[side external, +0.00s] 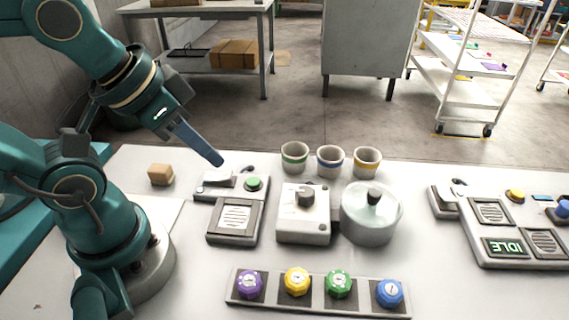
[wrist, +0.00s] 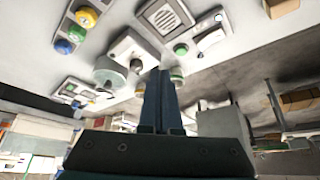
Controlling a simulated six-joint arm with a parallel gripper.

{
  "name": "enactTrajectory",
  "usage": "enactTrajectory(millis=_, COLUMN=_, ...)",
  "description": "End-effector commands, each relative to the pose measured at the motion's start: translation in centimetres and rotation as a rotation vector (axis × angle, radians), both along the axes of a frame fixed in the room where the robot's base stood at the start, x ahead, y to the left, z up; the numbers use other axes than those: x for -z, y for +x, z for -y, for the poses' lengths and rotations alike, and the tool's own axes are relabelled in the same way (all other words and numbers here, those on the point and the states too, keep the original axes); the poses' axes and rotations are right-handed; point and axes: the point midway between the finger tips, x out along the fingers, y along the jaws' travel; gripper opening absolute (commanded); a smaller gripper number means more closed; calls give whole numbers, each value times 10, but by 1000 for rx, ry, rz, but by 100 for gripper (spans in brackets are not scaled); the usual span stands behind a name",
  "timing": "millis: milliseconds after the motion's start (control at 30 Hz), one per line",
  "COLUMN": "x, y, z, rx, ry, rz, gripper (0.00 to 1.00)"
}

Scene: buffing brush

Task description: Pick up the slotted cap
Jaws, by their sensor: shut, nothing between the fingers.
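Several faceted caps sit in a row in the tray (side external: 318,306) at the front: a purple cap (side external: 249,284), a yellow cap (side external: 297,281), a green cap (side external: 339,284) and a blue cap (side external: 389,293). Each has a pale marked top. The blue one's mark looks like a single slanted line, but the marks are too small to tell surely which cap is slotted. My gripper (side external: 217,160) is shut and empty, above the back of the table, well behind and left of the caps. In the wrist view its closed fingers (wrist: 159,75) point away from the tray.
A tan block (side external: 160,175) is at left.

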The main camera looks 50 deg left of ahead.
Motion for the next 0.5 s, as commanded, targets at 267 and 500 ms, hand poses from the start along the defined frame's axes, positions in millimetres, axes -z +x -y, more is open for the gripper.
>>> enactTrajectory(millis=267, x=0, y=0, z=0, rx=0, ry=0, rz=0, gripper=19)
enactTrajectory(millis=500, x=0, y=0, z=0, rx=0, ry=0, rz=0, gripper=60)
